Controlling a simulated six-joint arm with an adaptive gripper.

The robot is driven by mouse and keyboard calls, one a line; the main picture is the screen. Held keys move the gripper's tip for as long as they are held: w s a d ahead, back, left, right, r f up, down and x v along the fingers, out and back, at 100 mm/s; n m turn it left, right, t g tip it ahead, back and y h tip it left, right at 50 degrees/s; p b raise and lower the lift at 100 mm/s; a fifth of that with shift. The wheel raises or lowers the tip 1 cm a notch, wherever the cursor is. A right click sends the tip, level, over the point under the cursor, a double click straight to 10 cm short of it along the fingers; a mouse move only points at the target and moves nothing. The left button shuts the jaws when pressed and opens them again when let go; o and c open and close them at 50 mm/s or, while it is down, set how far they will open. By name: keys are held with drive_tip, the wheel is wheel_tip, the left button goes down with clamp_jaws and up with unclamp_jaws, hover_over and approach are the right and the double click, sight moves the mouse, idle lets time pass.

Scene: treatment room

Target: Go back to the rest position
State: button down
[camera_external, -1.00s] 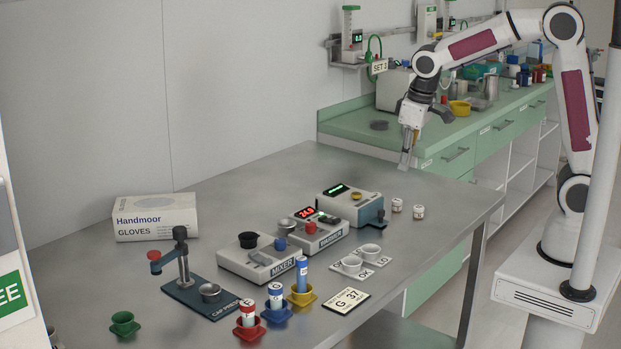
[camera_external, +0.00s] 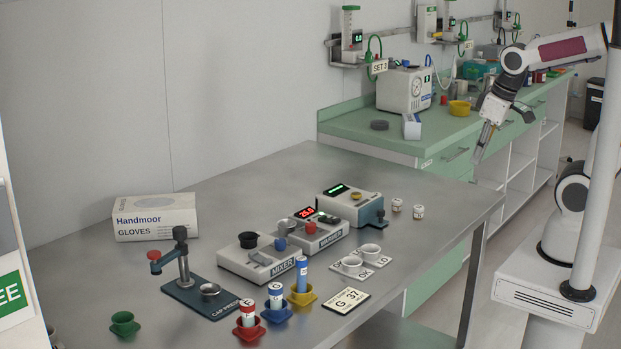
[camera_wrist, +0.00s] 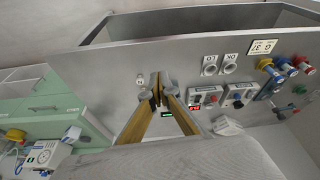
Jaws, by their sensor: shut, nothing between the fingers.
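My gripper (camera_external: 483,145) is shut and empty. In the external view it hangs in the air past the right rear corner of the steel table (camera_external: 245,188), in front of the green counter. In the wrist view my gripper's fingers (camera_wrist: 156,88) come together at the tips, with the table far beyond them. Nothing is between the fingers and they touch nothing that I can see.
On the table are the mixer (camera_external: 257,259), the warmer (camera_external: 318,232), the cap press (camera_external: 205,295), colored tube holders, several white cups and a gloves box (camera_external: 155,217). A green counter (camera_external: 400,128) with equipment stands behind.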

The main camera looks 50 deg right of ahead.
drive_tip(key=s+d+r+m+t, duration=0.1)
drive_tip(key=s+d+r+t, duration=0.1)
drive_tip(key=s, duration=0.3)
drive_tip(key=shift+d+r, duration=0.25)
drive_tip(key=shift+d, duration=0.3)
idle(2.7)
